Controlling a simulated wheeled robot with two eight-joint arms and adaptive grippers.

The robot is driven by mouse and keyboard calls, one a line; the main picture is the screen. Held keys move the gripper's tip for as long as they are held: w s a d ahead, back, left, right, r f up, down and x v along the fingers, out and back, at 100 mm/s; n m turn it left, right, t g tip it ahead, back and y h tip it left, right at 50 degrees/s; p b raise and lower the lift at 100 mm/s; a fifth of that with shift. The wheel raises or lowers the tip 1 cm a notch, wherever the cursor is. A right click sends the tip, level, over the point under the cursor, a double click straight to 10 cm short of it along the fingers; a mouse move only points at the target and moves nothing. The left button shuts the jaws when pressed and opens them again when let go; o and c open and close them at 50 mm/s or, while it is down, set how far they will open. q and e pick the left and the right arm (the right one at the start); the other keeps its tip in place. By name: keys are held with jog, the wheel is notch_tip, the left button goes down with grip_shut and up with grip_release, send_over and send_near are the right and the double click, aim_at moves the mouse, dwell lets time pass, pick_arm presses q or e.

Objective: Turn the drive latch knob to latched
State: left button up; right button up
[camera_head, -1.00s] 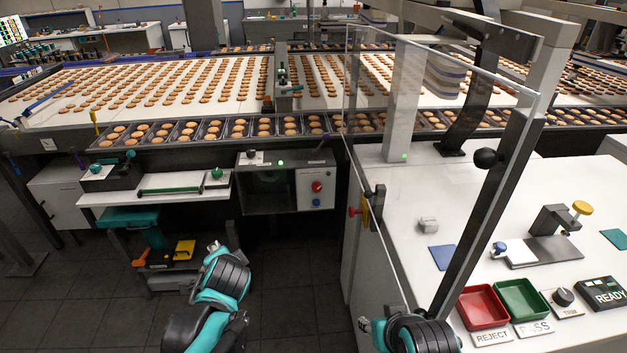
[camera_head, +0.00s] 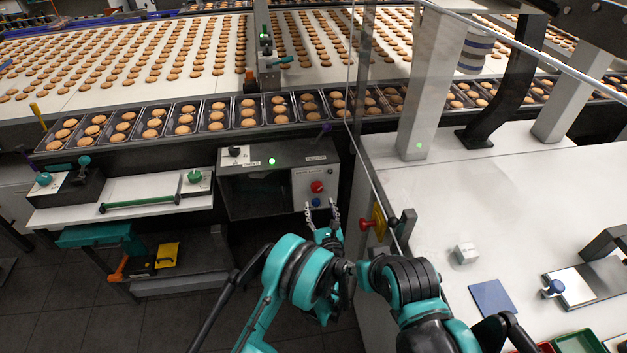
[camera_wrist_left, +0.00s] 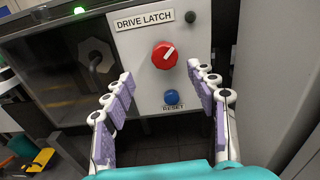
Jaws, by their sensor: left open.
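The drive latch knob is red with a white pointer mark. It sits on the light panel (camera_head: 304,176) below the conveyor in the head view, where the knob (camera_head: 317,187) is small. In the left wrist view the knob (camera_wrist_left: 164,56) is below the DRIVE LATCH label (camera_wrist_left: 145,20), its mark slanting to the upper right. My left gripper (camera_head: 320,204) is open in front of the panel. In the wrist view its two fingers (camera_wrist_left: 160,80) are spread on either side, below the knob, apart from it. My right arm shows, but its gripper is not visible.
A blue RESET button (camera_wrist_left: 171,97) lies just below the knob. A dark-windowed cabinet (camera_head: 255,190) with a green light is left of the panel. A white counter (camera_head: 440,200) with a clear guard stands to the right. Biscuit trays (camera_head: 215,115) line the conveyor above.

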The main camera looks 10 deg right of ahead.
aim_at(318, 190)
pick_arm(q)
jog(key=shift+m, duration=0.3)
jog(key=w, duration=0.2)
jog(key=w+b, duration=0.1)
jog(key=w, duration=0.1)
jog(key=w+b, duration=0.1)
jog(key=w, duration=0.2)
jog(key=shift+d+f, duration=0.3)
jog(key=shift+f, duration=0.1)
jog(key=shift+w+r, duration=0.1)
jog(key=shift+w, duration=0.3)
jog(key=c, duration=1.2)
